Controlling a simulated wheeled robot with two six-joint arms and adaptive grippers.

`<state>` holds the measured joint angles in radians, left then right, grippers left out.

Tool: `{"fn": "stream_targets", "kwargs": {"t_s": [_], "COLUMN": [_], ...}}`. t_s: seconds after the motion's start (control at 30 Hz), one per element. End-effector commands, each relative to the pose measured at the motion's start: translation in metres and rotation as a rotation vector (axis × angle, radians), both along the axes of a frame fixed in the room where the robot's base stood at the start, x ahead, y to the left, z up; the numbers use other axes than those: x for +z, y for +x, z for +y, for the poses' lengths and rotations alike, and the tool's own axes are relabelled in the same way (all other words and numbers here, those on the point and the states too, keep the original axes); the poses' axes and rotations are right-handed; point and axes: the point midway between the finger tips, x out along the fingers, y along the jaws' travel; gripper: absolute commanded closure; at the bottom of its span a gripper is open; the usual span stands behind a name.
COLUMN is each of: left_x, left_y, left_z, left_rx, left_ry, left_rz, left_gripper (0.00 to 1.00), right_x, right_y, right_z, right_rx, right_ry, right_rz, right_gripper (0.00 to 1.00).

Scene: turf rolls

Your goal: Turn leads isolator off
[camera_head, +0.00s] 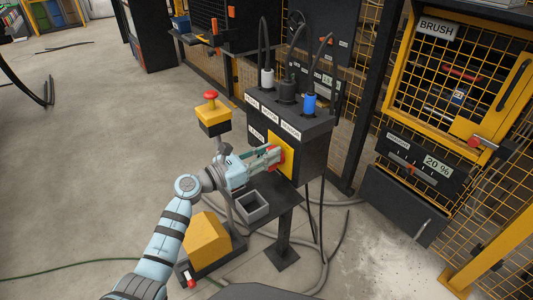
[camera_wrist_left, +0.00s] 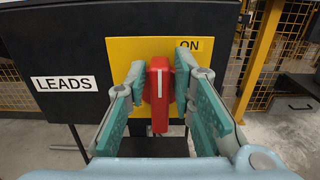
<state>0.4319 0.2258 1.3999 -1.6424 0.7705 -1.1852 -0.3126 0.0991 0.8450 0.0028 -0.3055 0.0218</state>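The leads isolator is a red handle (camera_wrist_left: 160,95) on a yellow plate (camera_wrist_left: 122,54) on the face of a dark box. The handle stands upright, with a white line on it. The word ON shows at the plate's upper right, and a white LEADS label (camera_wrist_left: 65,83) is to the left. My left gripper (camera_wrist_left: 161,85) is at the plate with one finger on each side of the handle. Narrow gaps seem to show between fingers and handle. In the head view my left gripper (camera_head: 270,158) partly covers the yellow plate (camera_head: 283,167). My right gripper is not in view.
The dark box (camera_head: 313,150) carries several plugs with cables on top. A red emergency button on a yellow box (camera_head: 212,117) stands left of it. A grey bin (camera_head: 252,207) is below my gripper. Yellow mesh fencing is at right; open floor (camera_head: 90,150) is at left.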

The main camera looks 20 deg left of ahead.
Motion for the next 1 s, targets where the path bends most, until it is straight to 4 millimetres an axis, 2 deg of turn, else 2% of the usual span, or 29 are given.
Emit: {"fn": "stream_targets", "kwargs": {"t_s": [0.03, 0.1, 0.57, 0.77, 1.0], "left_x": [0.0, 0.0, 0.001, 0.002, 0.001], "left_y": [0.0, 0.0, 0.001, 0.003, 0.007], "left_z": [0.0, 0.0, 0.002, 0.004, 0.009], "left_rx": [0.0, 0.0, 0.001, 0.001, 0.001], "left_ry": [0.0, 0.0, -0.046, -0.136, -0.298], "left_rz": [0.0, 0.0, 0.039, 0.114, 0.249], "left_gripper": [0.91, 1.0, 1.0, 1.0, 1.0], "right_x": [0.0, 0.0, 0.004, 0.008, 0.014], "right_y": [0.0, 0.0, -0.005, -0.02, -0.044], "right_z": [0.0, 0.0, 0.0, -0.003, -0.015], "right_rx": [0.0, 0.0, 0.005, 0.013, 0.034], "right_ry": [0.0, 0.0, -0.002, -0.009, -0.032], "right_rz": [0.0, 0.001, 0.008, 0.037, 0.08], "right_gripper": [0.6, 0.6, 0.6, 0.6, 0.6]}}
